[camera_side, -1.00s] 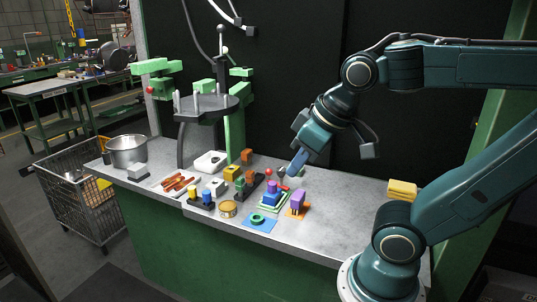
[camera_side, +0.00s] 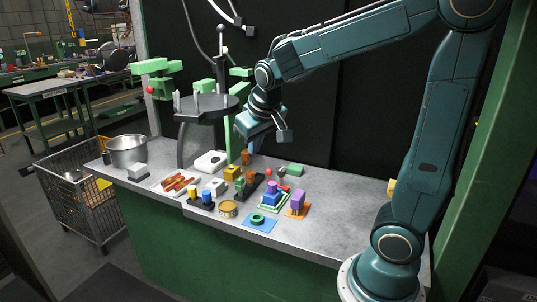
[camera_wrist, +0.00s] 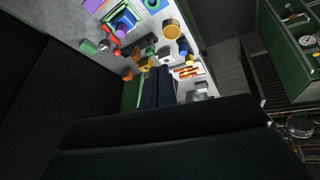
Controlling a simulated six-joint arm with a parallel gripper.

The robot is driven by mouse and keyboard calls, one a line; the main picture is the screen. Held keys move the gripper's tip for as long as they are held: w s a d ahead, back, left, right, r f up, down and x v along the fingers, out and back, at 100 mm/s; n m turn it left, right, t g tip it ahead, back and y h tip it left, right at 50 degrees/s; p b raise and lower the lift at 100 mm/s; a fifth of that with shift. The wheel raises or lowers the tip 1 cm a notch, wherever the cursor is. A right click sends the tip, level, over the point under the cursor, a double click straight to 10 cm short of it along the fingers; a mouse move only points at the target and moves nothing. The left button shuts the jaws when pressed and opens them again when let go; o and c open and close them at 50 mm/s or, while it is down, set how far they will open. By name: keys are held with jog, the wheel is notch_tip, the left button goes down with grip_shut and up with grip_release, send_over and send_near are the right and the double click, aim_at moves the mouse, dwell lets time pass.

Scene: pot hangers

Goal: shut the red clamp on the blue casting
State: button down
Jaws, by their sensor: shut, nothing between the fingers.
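My gripper (camera_side: 248,149) is shut and empty, above the back of the bench, left of and higher than the casting. Its dark fingers (camera_wrist: 158,86) show together in the wrist view.
A green block (camera_side: 292,170) lies behind the clamp. A purple part on an orange base (camera_side: 298,203) stands to the right. A dark round stand (camera_side: 207,107) and green post are close left of my gripper. Bench on the right is clear.

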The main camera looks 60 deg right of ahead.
jog(key=w+d+f+m+g+h, duration=0.2)
jog(key=w+d+f+h, duration=0.1)
jog(key=w+d+f, duration=0.6)
jog(key=d+f, duration=0.3)
jog(key=shift+w+d, duration=0.25)
jog(key=shift+d, duration=0.05)
jog(key=shift+f, duration=0.1)
jog(key=x, duration=1)
jog(key=shift+s+d, duration=0.2)
jog(key=shift+s, duration=0.1)
jog(key=shift+s+d, duration=0.2)
jog(key=shift+d, duration=0.25)
jog(key=shift+s+d, duration=0.25)
jog(key=shift+d, duration=0.25)
jog(key=shift+s+d+f, duration=0.2)
jog(key=shift+s+d, duration=0.2)
jog(key=shift+d, duration=0.35)
